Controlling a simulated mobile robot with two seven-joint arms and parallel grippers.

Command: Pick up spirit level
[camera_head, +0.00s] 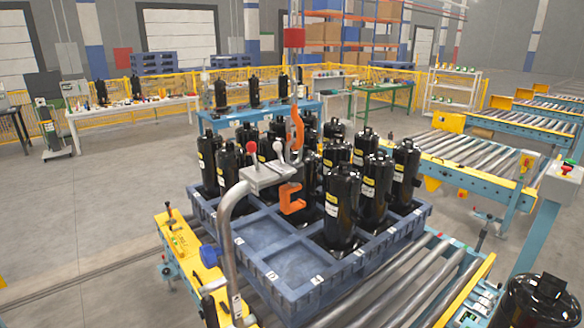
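I cannot make out a spirit level in the head view. Small tools and parts lie on the white table (176,104) at the far left, too small to tell apart. Neither of my grippers is in view.
A blue compartment pallet (355,276) with several black compressors (341,207) stands on a roller conveyor (415,289) in front of me. A grey lifting handle with an orange hook (292,198) hangs over it. A green table (385,86) stands behind. Open floor (90,210) lies left.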

